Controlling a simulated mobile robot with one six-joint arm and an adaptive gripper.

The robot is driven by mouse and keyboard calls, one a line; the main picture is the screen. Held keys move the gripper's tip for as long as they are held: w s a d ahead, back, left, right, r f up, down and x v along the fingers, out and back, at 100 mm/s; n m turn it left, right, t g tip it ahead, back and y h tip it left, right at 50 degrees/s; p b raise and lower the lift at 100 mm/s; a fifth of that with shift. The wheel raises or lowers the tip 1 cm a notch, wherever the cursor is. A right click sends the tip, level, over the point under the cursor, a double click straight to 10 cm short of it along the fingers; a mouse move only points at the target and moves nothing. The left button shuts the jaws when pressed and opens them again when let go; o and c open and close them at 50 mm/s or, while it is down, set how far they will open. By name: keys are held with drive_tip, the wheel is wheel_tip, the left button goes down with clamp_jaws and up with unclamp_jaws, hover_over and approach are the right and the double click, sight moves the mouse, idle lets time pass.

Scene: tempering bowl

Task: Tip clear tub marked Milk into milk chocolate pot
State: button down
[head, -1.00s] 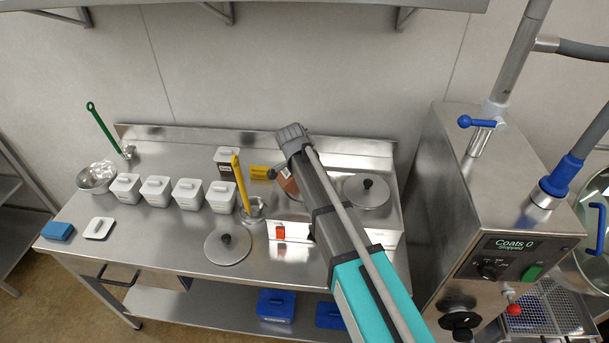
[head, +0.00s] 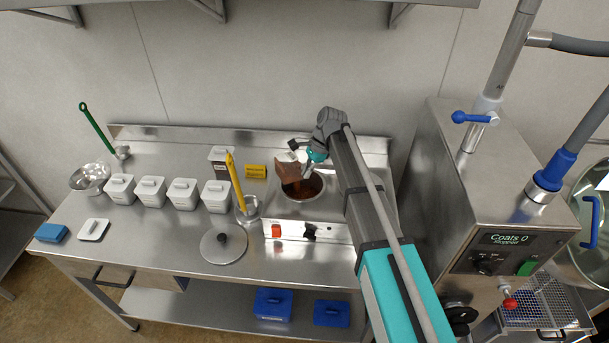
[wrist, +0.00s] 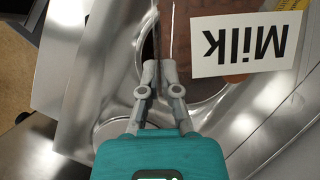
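The clear tub marked Milk (head: 290,168) holds brown contents and hangs tilted over the left opening of the warmer. Its white label reading Milk (wrist: 246,44) shows upside down in the wrist view. My gripper (wrist: 160,66) is shut on the tub's edge; in the head view my gripper (head: 308,158) is at the tub's right side. The milk chocolate pot (head: 318,188) is the open, round well below the tub, with dark brown chocolate inside. The tub hides part of the pot's opening. Whether anything is flowing out, I cannot tell.
A yellow sign (head: 256,171) and another dark-filled tub (head: 219,156) stand behind left. A yellow-handled tool stands in a metal holder (head: 248,208). A round lid (head: 223,243) lies in front. Several white lidded tubs (head: 183,193) line the left. The tempering machine (head: 470,190) stands right.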

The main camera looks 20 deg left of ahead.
drive_tip(key=g+y+b, duration=0.1)
drive_tip(key=w+g+y+b, duration=0.1)
drive_tip(key=g+b, duration=0.1)
drive_tip(key=d+g+y+b, duration=0.1)
drive_tip(key=y+b, duration=0.1)
drive_tip(key=shift+w+r, duration=0.25)
drive_tip(key=shift+r, duration=0.1)
drive_tip(key=shift+w+d+r+g+y+b, duration=0.15)
drive_tip(key=shift+g+y+b, duration=0.25)
drive_tip(key=shift+g+b, duration=0.4)
drive_tip(key=shift+d+r, duration=0.1)
drive_tip(key=shift+r, duration=0.1)
idle(2.6)
drive_tip(key=shift+r, duration=0.1)
idle(0.5)
